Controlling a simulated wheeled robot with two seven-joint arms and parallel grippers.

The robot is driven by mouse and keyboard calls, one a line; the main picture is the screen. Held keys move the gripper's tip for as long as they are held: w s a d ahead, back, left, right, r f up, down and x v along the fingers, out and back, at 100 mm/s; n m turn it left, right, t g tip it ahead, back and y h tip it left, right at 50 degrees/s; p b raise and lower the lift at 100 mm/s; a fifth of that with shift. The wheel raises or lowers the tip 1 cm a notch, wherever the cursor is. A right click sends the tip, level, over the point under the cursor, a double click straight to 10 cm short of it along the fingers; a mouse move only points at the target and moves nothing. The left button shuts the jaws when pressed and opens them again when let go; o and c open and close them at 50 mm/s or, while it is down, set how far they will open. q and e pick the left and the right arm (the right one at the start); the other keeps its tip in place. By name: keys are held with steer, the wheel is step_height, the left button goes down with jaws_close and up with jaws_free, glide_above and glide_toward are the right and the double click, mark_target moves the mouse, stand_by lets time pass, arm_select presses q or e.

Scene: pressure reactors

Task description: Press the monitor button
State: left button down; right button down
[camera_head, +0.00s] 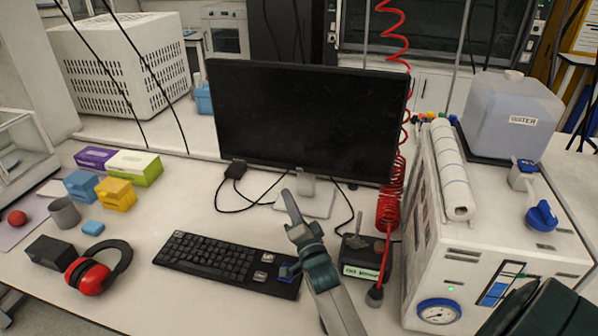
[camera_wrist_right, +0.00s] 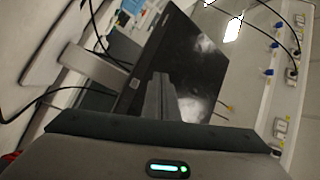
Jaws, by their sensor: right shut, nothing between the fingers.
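The monitor (camera_head: 308,115) stands at the back of the bench with a dark screen. It also shows tilted in the right wrist view (camera_wrist_right: 190,60), with a small light mark on its lower bezel. I cannot make out the monitor button in either view. My right gripper (camera_head: 291,207) is shut and empty, pointing up and toward the monitor, in front of its stand (camera_head: 318,200). In the right wrist view the closed fingers (camera_wrist_right: 160,85) overlap the screen; I cannot tell whether they touch it. My left gripper is not in view.
A keyboard (camera_head: 225,262) lies in front of the monitor. A coiled red hose (camera_head: 389,205) and a small dark box (camera_head: 363,256) stand right of my gripper. A white machine (camera_head: 470,255) fills the right side. Red earmuffs (camera_head: 92,275) and small boxes lie left.

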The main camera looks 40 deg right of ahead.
mark_target(299, 171)
steer(key=w+d+b, duration=0.2)
steer(key=w+d, duration=0.3)
steer(key=d, duration=0.1)
steer(key=shift+w+d, duration=0.25)
steer(key=shift+w+d, duration=0.1)
steer(key=shift+d, duration=0.05)
stand_by(2.2)
steer(key=shift+w+d, duration=0.15)
steer(key=shift+d, duration=0.05)
steer(key=shift+w+d, duration=0.25)
stand_by(0.9)
steer(key=shift+s+a, duration=0.1)
stand_by(0.4)
steer(key=shift+s+a, duration=0.45)
steer(key=shift+a, duration=0.05)
steer(key=shift+p, duration=0.3)
